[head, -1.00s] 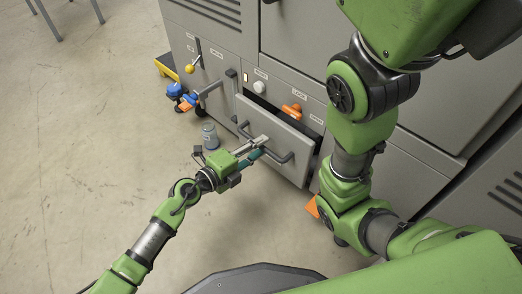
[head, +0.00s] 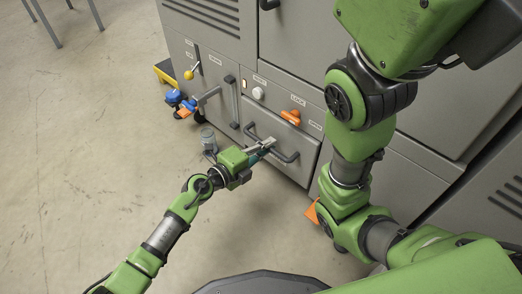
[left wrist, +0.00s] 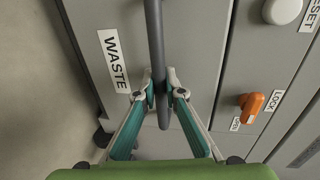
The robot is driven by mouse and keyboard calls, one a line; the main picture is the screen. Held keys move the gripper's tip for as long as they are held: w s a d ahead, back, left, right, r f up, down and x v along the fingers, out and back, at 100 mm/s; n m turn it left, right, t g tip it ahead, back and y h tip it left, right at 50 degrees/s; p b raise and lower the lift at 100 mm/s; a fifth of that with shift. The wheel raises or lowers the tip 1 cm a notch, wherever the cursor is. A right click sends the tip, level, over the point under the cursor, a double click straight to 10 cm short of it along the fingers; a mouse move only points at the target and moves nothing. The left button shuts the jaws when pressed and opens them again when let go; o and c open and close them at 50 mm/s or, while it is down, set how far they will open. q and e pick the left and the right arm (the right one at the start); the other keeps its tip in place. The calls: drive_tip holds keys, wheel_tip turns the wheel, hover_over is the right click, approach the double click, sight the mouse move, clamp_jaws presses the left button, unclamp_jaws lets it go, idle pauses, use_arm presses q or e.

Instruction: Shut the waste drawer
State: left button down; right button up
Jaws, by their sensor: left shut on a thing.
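The waste drawer (head: 296,165) is a grey front low in the grey cabinet, with a dark bar handle (head: 284,156). In the head view its front looks flush with the cabinet, with no dark gap above it. My left gripper (head: 268,145) is shut on this handle. In the left wrist view, the green-lined fingers (left wrist: 158,92) close around the dark bar (left wrist: 156,60), beside the WASTE label (left wrist: 114,62) on the drawer front (left wrist: 190,45). An orange lock knob (head: 291,117) sits just above the drawer; it also shows in the left wrist view (left wrist: 251,105). My right gripper is out of view.
A white round button (head: 258,93) is above the drawer. My right arm covers the cabinet's middle. The left floor is open.

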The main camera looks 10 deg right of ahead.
use_arm(q)
drive_tip(key=shift+w+d+r, duration=0.1)
drive_tip(key=shift+w+d, duration=0.35)
drive_tip(key=c, duration=2.1)
unclamp_jaws()
drive_tip(key=shift+d, duration=0.2)
